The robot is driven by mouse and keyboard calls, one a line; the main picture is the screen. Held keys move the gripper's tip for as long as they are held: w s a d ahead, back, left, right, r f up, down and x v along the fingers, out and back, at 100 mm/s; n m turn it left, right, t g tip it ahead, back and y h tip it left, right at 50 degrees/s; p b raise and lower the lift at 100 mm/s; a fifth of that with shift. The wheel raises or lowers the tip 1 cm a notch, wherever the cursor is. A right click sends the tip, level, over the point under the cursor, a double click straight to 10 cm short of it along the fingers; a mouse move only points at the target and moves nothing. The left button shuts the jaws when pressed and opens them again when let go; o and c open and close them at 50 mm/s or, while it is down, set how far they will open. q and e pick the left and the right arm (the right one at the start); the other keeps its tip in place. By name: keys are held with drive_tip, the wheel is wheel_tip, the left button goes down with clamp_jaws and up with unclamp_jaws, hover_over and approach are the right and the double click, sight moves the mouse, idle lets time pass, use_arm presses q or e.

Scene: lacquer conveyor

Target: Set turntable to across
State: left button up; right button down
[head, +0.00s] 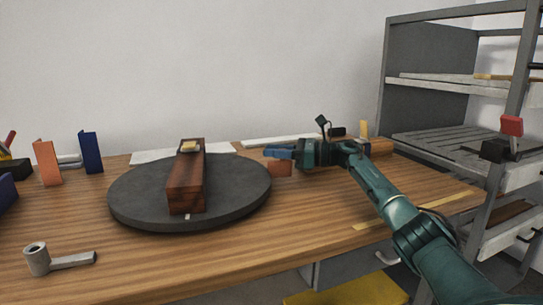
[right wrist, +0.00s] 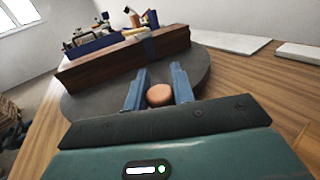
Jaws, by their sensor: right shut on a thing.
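The turntable (head: 240,187) is a dark grey round disc on the wooden table. A long dark-brown wooden block (head: 187,185) lies on it, pointing from front to back in the head view, with a small pale piece on its far end. The turntable (right wrist: 100,104) and block (right wrist: 115,68) also show in the right wrist view. My right gripper (head: 270,153) is at the disc's right edge. In the right wrist view, its blue fingers (right wrist: 157,93) are shut on a round orange-brown knob (right wrist: 160,95). My left gripper is out of view.
Orange (head: 47,163) and navy (head: 90,153) upright pieces stand at the back left. A grey pipe-shaped object (head: 60,260) lies at the front left. A grey shelf rack (head: 432,80) stands at the right. The table front is mostly clear.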

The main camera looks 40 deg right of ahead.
drive_tip(key=shift+w+d+g, duration=0.1)
drive_tip(key=shift+w+g, duration=0.2)
drive_tip(key=shift+w, duration=0.1)
idle(0.3)
drive_tip(key=c, duration=1.2)
unclamp_jaws()
drive_tip(key=shift+d, duration=0.1)
drive_tip(key=v, duration=1.3)
drive_tip(key=shift+f+p, duration=0.15)
drive_tip(key=shift+p, duration=0.2)
drive_tip(key=shift+c, duration=0.4)
